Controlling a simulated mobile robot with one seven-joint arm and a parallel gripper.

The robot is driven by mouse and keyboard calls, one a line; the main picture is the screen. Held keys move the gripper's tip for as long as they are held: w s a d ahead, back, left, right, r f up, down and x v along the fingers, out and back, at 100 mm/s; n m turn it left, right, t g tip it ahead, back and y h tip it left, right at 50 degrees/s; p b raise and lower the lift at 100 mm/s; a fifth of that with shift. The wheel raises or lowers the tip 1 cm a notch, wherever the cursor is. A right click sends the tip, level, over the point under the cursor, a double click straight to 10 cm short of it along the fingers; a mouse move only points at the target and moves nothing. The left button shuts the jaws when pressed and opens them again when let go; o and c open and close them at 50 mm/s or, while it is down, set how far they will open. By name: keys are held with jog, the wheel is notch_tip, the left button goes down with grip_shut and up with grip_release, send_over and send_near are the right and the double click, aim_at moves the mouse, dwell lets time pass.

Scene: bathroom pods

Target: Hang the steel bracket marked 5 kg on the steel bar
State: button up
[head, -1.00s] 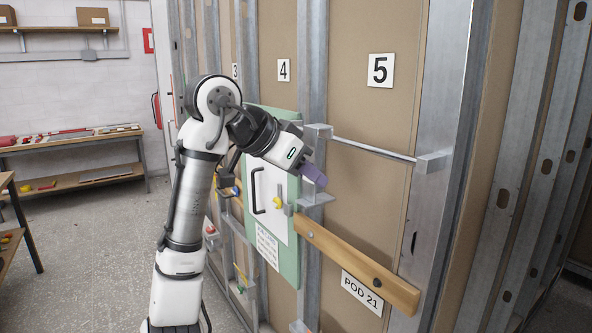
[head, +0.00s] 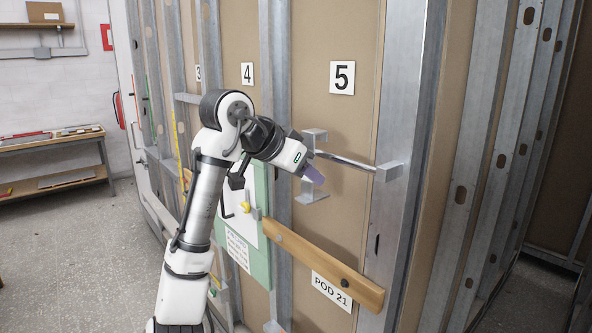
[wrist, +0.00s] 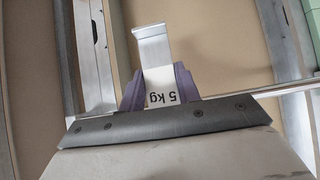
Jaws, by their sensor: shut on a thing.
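My gripper (head: 315,178) has purple fingers shut on the steel bracket (head: 313,197), a grey C-shaped piece with flat top and bottom plates. In the wrist view the bracket (wrist: 153,50) stands between the fingers (wrist: 159,88), its "5 kg" mark upside down. The steel bar (head: 345,161) runs across the bay under sign 5 to a mount on the right stud. The bracket overlaps the bar's left part in the head view. The bar also shows in the wrist view (wrist: 290,89), passing behind the gripper. I cannot tell whether bracket and bar touch.
A wooden rail (head: 325,267) with a "POD 21" label crosses below the bar. A green panel (head: 258,245) with a black handle stands left of it. Metal studs (head: 275,110) flank the bay. Open floor (head: 70,235) lies to the left.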

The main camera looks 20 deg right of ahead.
aim_at(307, 181)
jog(key=shift+w+d+r+p, duration=0.1)
jog(key=shift+w+d+p, duration=0.2)
jog(key=shift+d, duration=0.4)
jog(key=shift+f+b, duration=0.95)
jog(key=shift+f, duration=0.5)
jog(key=o, duration=1.2)
jog(key=shift+c, duration=0.2)
